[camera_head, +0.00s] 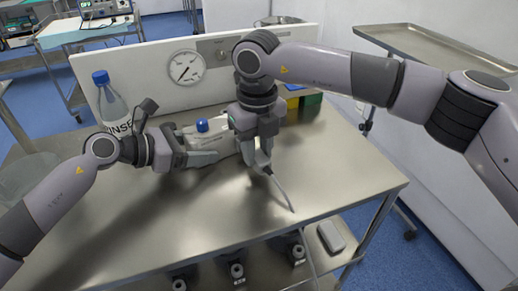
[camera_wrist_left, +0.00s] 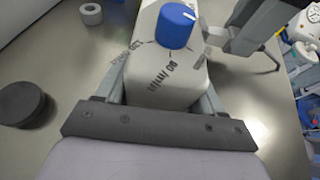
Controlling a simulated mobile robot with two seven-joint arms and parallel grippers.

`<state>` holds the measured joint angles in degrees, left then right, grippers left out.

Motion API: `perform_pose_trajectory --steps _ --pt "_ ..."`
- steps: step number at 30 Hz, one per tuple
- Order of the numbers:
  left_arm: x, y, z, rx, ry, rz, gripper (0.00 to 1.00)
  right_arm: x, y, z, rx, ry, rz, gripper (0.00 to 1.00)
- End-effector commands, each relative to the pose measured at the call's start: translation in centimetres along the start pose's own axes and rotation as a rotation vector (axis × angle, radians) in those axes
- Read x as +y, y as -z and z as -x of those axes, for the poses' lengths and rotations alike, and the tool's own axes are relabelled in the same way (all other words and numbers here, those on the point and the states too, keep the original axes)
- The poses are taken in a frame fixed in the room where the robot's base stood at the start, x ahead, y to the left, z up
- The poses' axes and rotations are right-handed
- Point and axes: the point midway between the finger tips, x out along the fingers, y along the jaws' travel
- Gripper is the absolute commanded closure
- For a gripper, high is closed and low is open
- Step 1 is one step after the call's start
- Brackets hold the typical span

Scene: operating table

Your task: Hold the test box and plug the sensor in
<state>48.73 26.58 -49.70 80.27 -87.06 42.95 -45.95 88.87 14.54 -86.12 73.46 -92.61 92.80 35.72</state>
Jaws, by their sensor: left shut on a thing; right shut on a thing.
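The test box, white with a blue knob and printed lettering, shows in the left wrist view (camera_wrist_left: 165,80) and at mid-table in the head view (camera_head: 216,127). My left gripper (camera_head: 212,150) is shut on it, with a finger along each side. My right gripper (camera_head: 254,148) is close to the right end of the box, pointing down, and is shut on the sensor, which its fingers mostly hide. A grey cable (camera_head: 281,191) runs from there to the table's front edge and hangs over it. I cannot see the socket, or whether the sensor touches the box.
A bottle with a blue cap (camera_head: 112,104) stands at the left rear. A white panel with a round gauge (camera_head: 186,67) stands along the back. Coloured bins (camera_head: 307,99) are behind my right gripper. A black round object (camera_wrist_left: 22,103) and a white roll (camera_wrist_left: 91,13) lie nearby. The table front is clear.

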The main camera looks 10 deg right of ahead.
Motion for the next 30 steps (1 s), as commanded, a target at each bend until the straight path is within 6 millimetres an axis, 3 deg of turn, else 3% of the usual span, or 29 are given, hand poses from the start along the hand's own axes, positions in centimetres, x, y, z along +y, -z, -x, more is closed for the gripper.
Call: perform_pose_trajectory --steps 29,30 --pt "-0.2 0.0 -0.1 0.000 0.005 -0.002 0.76 0.1 -2.5 0.1 -0.004 0.000 0.000 1.00" --pt "-0.2 0.0 -0.1 0.000 0.005 -0.002 0.76 0.0 -2.5 0.1 -0.004 0.000 0.000 0.56"
